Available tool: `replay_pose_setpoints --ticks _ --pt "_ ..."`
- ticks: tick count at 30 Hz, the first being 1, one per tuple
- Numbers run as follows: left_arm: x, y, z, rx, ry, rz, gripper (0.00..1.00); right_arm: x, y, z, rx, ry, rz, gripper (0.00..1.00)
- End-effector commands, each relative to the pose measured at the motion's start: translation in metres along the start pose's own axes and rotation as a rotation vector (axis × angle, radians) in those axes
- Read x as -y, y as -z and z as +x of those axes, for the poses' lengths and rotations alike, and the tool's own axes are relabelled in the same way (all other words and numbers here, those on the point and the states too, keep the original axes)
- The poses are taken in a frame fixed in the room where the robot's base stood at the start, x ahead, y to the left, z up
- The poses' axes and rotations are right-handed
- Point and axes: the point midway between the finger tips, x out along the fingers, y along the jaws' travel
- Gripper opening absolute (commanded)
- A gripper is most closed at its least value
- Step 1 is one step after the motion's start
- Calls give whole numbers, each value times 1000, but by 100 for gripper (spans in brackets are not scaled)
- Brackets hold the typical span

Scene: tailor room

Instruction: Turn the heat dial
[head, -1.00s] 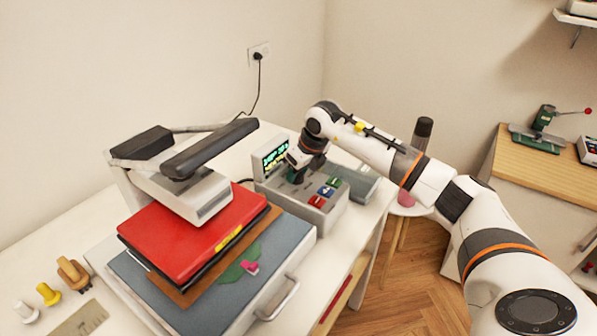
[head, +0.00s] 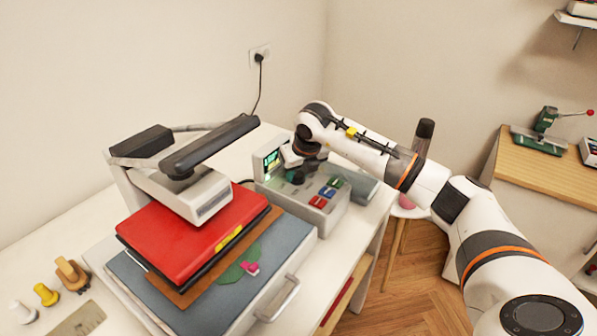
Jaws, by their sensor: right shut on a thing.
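The control box (head: 326,216) is grey, with a lit green screen (head: 271,163) at its left and red, blue and green buttons (head: 326,193) on its sloped top. My right gripper (head: 296,177) is over the panel just right of the screen, shut on the dark heat dial (head: 294,179). The gripper and wrist hide much of the dial and part of the screen, so the dial's setting cannot be read. My left gripper is not in view.
The heat press with its red upper plate (head: 190,235) and long black handle (head: 215,145) stands left of the box. Small knobs and stamps (head: 47,294) lie at the table's front left.

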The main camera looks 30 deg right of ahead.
Motion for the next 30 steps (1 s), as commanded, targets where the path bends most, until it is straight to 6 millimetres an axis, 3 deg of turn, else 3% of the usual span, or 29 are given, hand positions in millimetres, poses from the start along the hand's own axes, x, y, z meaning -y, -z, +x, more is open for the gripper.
replay_pose_setpoints --ticks 4,5,9,20,30 --pt "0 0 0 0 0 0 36 0 1 -1 -2 0 0 11" --pt "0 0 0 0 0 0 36 0 1 -1 -2 0 0 37" --pt "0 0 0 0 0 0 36 0 1 -1 -1 0 0 56" --pt "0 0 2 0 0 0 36 0 1 -7 -2 0 -1 56" --pt "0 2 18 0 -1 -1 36 -1 0 -72 -7 0 -2 56"
